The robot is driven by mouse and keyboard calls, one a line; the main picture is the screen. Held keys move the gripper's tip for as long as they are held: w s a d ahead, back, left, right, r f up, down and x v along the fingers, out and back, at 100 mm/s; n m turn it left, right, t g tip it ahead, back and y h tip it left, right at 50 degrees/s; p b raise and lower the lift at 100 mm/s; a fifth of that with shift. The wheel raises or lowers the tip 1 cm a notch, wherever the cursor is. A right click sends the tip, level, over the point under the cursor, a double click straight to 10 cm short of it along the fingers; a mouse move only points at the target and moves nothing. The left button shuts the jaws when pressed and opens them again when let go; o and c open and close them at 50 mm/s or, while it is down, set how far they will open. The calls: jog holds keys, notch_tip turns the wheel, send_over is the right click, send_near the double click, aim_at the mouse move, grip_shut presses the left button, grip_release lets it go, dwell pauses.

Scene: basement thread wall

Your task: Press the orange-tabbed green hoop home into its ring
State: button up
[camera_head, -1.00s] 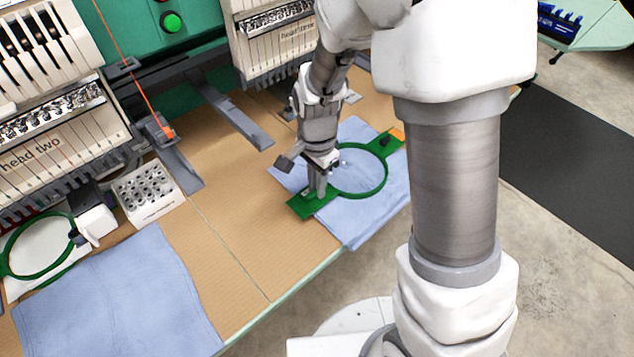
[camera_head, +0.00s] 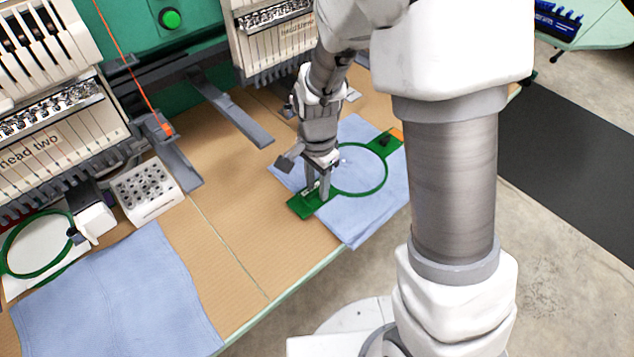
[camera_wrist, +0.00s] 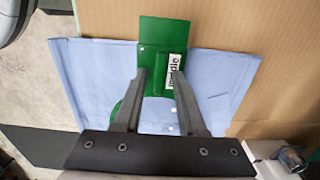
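The green hoop (camera_head: 386,178) lies on a blue cloth (camera_head: 358,225) on the tabletop, with an orange tab (camera_head: 397,133) at its far right end. A flat green plate (camera_head: 302,206) extends from its near left end. In the wrist view this plate (camera_wrist: 160,33) carries a white label that appears to read "middle". My gripper (camera_head: 318,194) is over this plate, its fingers apart. In the wrist view my gripper (camera_wrist: 161,78) is open, one finger along each side of the plate; whether they touch it I cannot tell. I cannot make out a separate ring under the hoop.
Another green hoop (camera_head: 12,240) lies at the left beside a white tray of bobbins (camera_head: 148,190). A second blue cloth (camera_head: 115,300) covers the front left. Grey machine arms (camera_head: 230,112) stick out over the table behind. Brown tabletop (camera_head: 225,225) is clear between the cloths.

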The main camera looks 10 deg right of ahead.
jog(key=shift+o, duration=0.6)
notch_tip(320, 180, up, 17)
jog(key=p, duration=0.3)
jog(key=s+d+r+n+t+p, duration=0.1)
jog(key=s+d+r+n+t, duration=0.1)
jog(key=s+d+r+n, duration=0.2)
jog(key=s+d+r+n+t+p, duration=0.1)
jog(key=s+d+r+n+t, duration=0.2)
jog(key=s, duration=0.7)
jog(key=shift+d+r+n+t, duration=0.3)
jog(key=shift+d+r+n, duration=0.9)
jog(key=shift+r+n, duration=0.9)
jog(key=shift+s+d+r+m, duration=0.1)
jog(key=shift+r+m, duration=0.1)
jog(key=shift+m, duration=0.1)
